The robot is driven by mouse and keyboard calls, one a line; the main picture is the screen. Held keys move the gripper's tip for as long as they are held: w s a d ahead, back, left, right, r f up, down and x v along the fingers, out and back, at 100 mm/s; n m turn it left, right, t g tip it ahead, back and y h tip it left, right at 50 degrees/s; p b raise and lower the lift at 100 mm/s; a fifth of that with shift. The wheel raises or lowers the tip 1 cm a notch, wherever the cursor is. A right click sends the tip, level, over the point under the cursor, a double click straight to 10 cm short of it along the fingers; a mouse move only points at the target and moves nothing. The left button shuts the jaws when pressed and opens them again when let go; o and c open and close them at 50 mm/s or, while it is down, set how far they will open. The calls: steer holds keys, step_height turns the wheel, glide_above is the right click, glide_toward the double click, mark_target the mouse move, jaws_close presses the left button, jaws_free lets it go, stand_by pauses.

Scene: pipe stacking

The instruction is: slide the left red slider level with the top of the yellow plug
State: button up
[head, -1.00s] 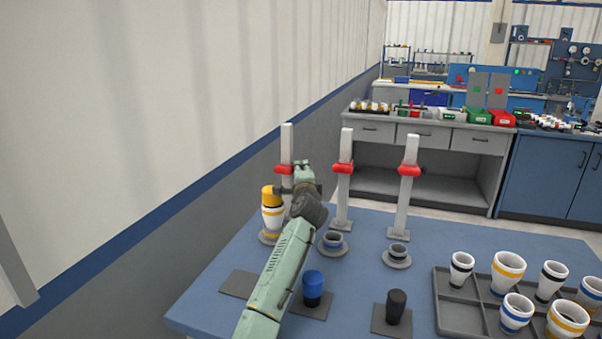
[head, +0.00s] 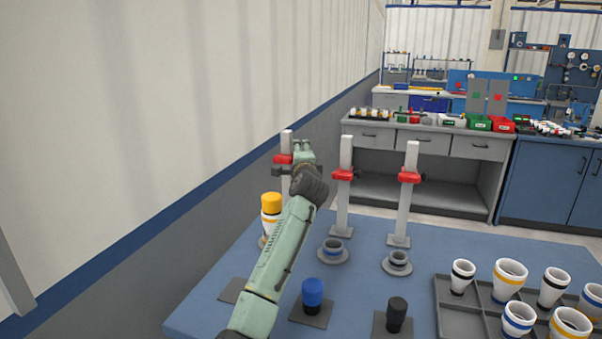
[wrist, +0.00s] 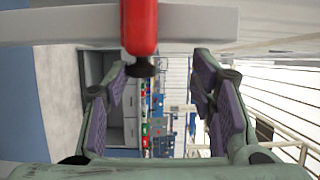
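The left red slider (head: 283,159) sits high on the left grey post (head: 287,136). The yellow plug (head: 271,201) caps the white, yellow-banded pipe stack (head: 268,221) in front of that post. The slider shows clearly higher in the picture than the plug's top. My gripper (head: 296,158) is beside the slider, on its right. In the wrist view the red slider (wrist: 139,28) with a dark knob is at top centre, across the grey post (wrist: 195,24). My fingers (wrist: 162,85) are spread, with no object gripped between their pads. Whether they touch the slider is unclear.
The middle (head: 343,175) and right (head: 409,177) red sliders are on their own posts. Blue (head: 313,291) and black (head: 396,313) plugs stand on pads in front. A tray (head: 457,308) of several pipes is at the right. A wall runs along the left.

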steer(key=shift+s+r, duration=0.1)
steer(key=shift+r, duration=1.7)
steer(key=s+d+b, duration=0.1)
steer(key=s+b, duration=0.2)
steer(key=s, duration=0.9)
steer(key=shift+s+f, duration=0.2)
steer(key=shift+f, duration=0.15)
steer(key=shift+r, duration=0.1)
